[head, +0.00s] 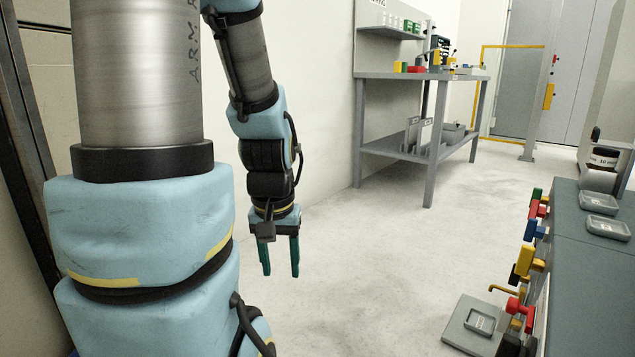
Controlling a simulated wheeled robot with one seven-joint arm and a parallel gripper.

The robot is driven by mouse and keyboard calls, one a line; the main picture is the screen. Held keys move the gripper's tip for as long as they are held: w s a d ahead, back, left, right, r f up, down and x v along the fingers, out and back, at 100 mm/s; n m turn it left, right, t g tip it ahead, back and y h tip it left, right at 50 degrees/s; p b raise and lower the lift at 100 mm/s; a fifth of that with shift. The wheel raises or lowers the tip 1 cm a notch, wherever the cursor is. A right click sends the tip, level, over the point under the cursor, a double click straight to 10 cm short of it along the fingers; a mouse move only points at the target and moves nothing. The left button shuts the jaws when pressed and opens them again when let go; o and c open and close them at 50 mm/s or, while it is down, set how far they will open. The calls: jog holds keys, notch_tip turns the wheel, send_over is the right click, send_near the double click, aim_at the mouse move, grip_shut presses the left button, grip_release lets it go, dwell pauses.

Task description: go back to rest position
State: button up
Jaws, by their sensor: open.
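My arm, in pale blue covers, fills the left of the head view and hangs down toward the centre. My gripper (280,272) is at its lower end with two dark green fingers pointing down. The fingers are apart and nothing shows between them. It hangs in free air over the pale floor, away from the benches. A small dark block, perhaps a wrist camera, sits just above the fingers.
A grey workbench (420,75) with coloured bins and a lower shelf stands at the back. A grey counter (590,270) with small trays and coloured fittings along its edge is at the right. A flat grey plate (470,335) lies low beside it. The floor (380,260) between is clear.

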notch_tip(320, 180, up, 37)
jog(key=p, duration=3.5)
jog(key=shift+w+r, duration=0.2)
jog(key=shift+w, duration=0.1)
